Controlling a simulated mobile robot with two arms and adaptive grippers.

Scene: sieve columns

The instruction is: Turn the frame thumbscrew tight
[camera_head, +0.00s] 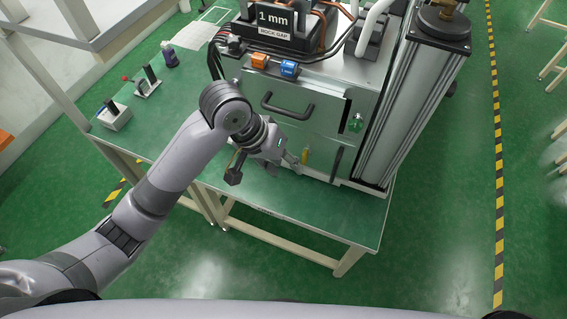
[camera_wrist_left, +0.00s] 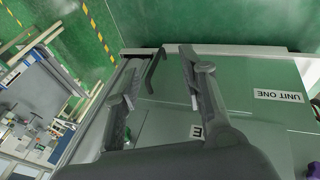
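The silver machine (camera_head: 325,135) stands on the green table (camera_head: 285,207). On its front panel are a green knob-like part (camera_head: 355,123) at the right and a small yellow part (camera_head: 306,157) lower down. I cannot tell which of them, if either, is the frame thumbscrew. My left gripper (camera_head: 264,170) is low in front of the panel, left of the yellow part, with its fingers spread. In the left wrist view the gripper (camera_wrist_left: 160,78) shows a wide gap with nothing held, and a dark curved handle-like bar (camera_wrist_left: 154,72) beyond. My right gripper is out of view.
A black handle (camera_head: 287,105) juts from the panel above my gripper. A vertical metal column (camera_head: 412,105) stands at the machine's right. Orange (camera_head: 259,60) and blue (camera_head: 289,68) blocks sit on top. A small switch box (camera_head: 114,117) is at the table's left; the table's front strip is clear.

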